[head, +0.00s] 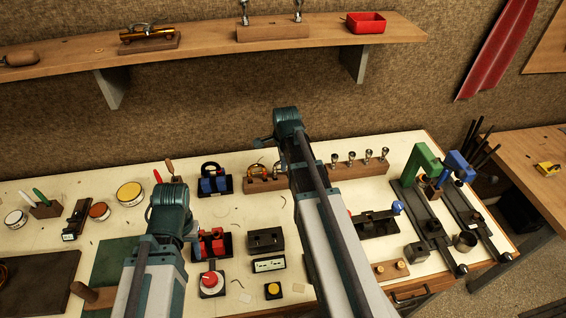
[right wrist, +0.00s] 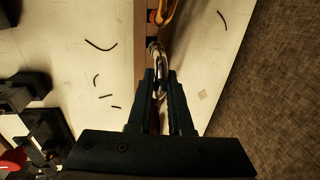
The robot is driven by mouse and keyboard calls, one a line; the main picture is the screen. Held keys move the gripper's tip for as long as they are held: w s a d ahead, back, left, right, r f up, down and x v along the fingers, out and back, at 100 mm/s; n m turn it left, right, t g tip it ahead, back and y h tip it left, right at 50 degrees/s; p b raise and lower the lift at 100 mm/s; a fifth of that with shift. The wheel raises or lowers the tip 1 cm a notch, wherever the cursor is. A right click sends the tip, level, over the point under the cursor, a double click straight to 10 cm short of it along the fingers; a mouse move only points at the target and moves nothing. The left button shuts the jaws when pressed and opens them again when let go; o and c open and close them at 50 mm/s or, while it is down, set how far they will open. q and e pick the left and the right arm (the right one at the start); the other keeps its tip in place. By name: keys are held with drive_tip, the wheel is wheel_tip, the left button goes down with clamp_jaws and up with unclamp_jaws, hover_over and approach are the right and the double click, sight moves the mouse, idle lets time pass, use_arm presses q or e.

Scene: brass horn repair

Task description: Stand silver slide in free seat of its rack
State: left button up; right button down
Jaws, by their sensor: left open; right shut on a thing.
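The silver slide (right wrist: 156,52) is a shiny curved tube between the fingertips of my right gripper (right wrist: 159,76), which is shut on it in the right wrist view. The silver slide is close to the wooden rack (right wrist: 140,35); I cannot tell whether it is seated. A brass slide (right wrist: 166,10) is just beyond it. In the head view the rack (head: 258,185) is partly covered by my right arm, with a brass slide (head: 257,169) on it. My left gripper (head: 170,200) is left of the rack, empty as far as I see; its fingertips are hidden by its own wrist.
Another wooden rack (head: 358,168) with several silver pieces stands to the right. A dark stand with blue blocks (head: 213,184) is left of the slide rack. Red blocks (head: 212,245) and a dark box (head: 265,240) stand in front. Thin dark scraps lie on the pale bench top.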

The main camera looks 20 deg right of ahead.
drive_tip(key=c, duration=0.8)
unclamp_jaws()
drive_tip(key=shift+o, duration=0.2)
wheel_tip(320, 180, up, 13)
drive_tip(key=s+p, duration=0.2)
drive_tip(key=p, duration=1.1)
drive_tip(key=shift+s+a+r+p, duration=0.2)
drive_tip(key=shift+s+a+p, duration=0.1)
drive_tip(key=shift+a, duration=0.05)
drive_tip(key=s+a+f+n+b, duration=0.4)
drive_tip(key=s+a+n, duration=0.1)
drive_tip(key=a+n, duration=0.2)
drive_tip(key=s+a+f+n+g+b, duration=0.1)
drive_tip(key=s+a+f+n+b, duration=0.3)
drive_tip(key=s+a+n, duration=0.2)
drive_tip(key=s+a+f+n+g+b, duration=0.1)
drive_tip(key=s+a+f+n+b, duration=0.3)
drive_tip(key=a+n, duration=0.6)
drive_tip(key=shift+s+a+f+n+h+b, duration=0.3)
drive_tip(key=shift+s+f+n, duration=0.15)
drive_tip(key=shift+s+n, duration=0.35)
